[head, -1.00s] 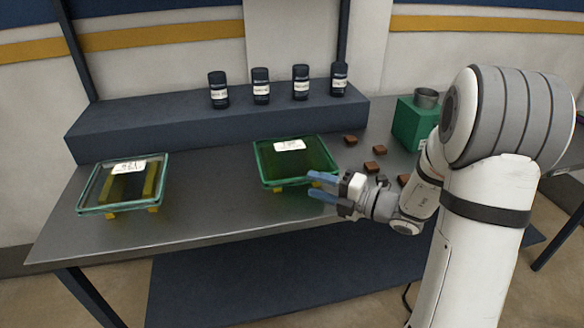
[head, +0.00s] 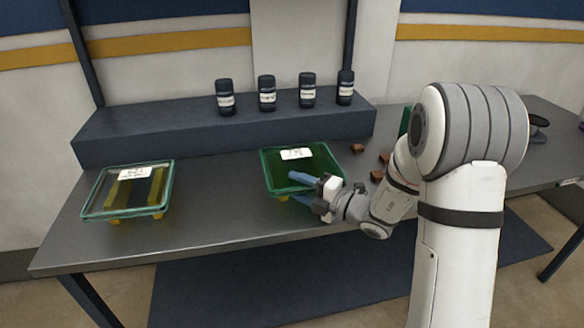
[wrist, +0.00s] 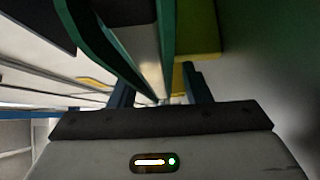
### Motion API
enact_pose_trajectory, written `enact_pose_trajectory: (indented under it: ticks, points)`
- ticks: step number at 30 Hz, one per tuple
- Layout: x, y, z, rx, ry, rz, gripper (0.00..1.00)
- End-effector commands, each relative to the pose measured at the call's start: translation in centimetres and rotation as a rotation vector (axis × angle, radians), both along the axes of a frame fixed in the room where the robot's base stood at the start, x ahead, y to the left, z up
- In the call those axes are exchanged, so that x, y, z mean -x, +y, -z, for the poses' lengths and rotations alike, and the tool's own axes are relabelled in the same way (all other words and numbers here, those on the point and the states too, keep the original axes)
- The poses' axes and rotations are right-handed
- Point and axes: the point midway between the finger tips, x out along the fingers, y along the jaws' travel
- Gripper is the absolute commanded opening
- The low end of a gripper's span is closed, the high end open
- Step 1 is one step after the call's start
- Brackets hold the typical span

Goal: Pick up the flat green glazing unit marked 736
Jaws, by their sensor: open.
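A flat green glazing unit (head: 285,161) with a dark green pane lies on yellow supports in the middle of the bench. Its white label (head: 297,154) is too blurred to read. My gripper (head: 297,187) is open at the unit's front right corner, one blue finger over its edge and the other lower. In the wrist view the unit's green edge (wrist: 118,50) runs in toward the space between my fingers (wrist: 160,90), beside a yellow support (wrist: 197,30). I cannot tell whether the fingers touch it.
A clearer glazing unit (head: 100,200) with a white label rests on yellow supports at the left. Several dark bottles (head: 267,93) stand on a raised shelf (head: 220,133) behind. Small brown blocks (head: 357,148) lie right of the green unit. The bench (head: 215,195) between the units is clear.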

Motion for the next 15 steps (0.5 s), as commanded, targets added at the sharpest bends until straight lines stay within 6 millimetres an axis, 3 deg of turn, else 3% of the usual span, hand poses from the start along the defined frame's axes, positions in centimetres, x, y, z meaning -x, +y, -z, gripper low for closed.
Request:
enact_pose_trajectory:
  ticks: [15]
  points:
    - [0.05, 0.07, 0.01, 0.0, -0.001, -0.003, 0.05]
